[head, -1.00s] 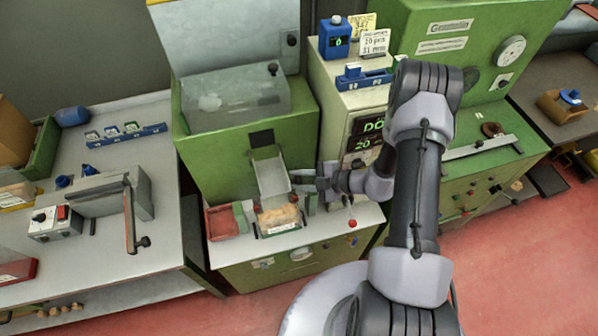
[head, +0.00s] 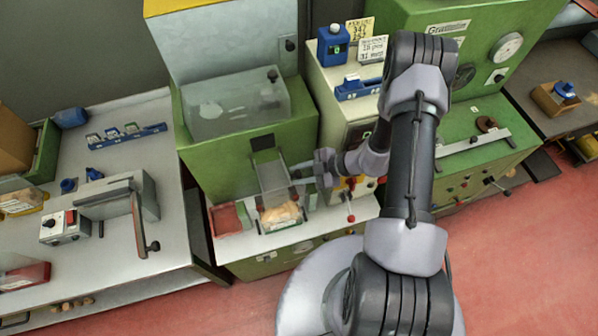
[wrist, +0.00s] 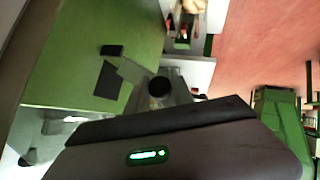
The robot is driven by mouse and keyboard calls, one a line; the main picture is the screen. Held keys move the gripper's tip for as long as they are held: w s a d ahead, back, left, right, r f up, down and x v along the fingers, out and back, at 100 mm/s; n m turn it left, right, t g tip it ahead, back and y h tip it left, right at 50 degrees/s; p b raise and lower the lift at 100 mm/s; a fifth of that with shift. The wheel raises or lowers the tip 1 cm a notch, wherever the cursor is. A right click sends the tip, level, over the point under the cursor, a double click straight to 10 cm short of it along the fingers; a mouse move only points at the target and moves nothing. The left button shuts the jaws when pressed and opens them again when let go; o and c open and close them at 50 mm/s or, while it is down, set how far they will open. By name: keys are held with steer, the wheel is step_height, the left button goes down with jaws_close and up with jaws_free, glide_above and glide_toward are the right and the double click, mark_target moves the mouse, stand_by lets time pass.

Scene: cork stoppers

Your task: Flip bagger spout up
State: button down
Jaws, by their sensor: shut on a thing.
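The bagger spout (head: 271,177) is a grey metal chute on the front of the green bagger (head: 212,158). It slopes down toward a clear-fronted tray of cork-coloured pieces (head: 280,216). My gripper (head: 295,172) reaches in from the right and is shut on the spout's right side. In the wrist view, my gripper's dark body with a green light fills the lower part. A black round knob (wrist: 160,88) shows just beyond it. The fingertips and the exact grip are too small or hidden to make out.
A red bin (head: 229,218) stands left of the cork tray. A red-knobbed lever (head: 350,217) rises at the right front. A clear hopper (head: 237,103) sits above the spout. A bench with a hand lever (head: 140,225) is at the left.

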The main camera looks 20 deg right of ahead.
steer(key=c, duration=1.1)
jaws_free()
steer(key=shift+a, duration=0.15)
steer(key=shift+r, duration=0.1)
steer(key=shift+r, duration=0.3)
step_height(320, 180, up, 3)
steer(key=shift+s+r, duration=0.1)
steer(key=shift+s, duration=0.05)
steer(key=s+r+b, duration=0.1)
steer(key=s, duration=1.4)
steer(key=shift+s, duration=0.4)
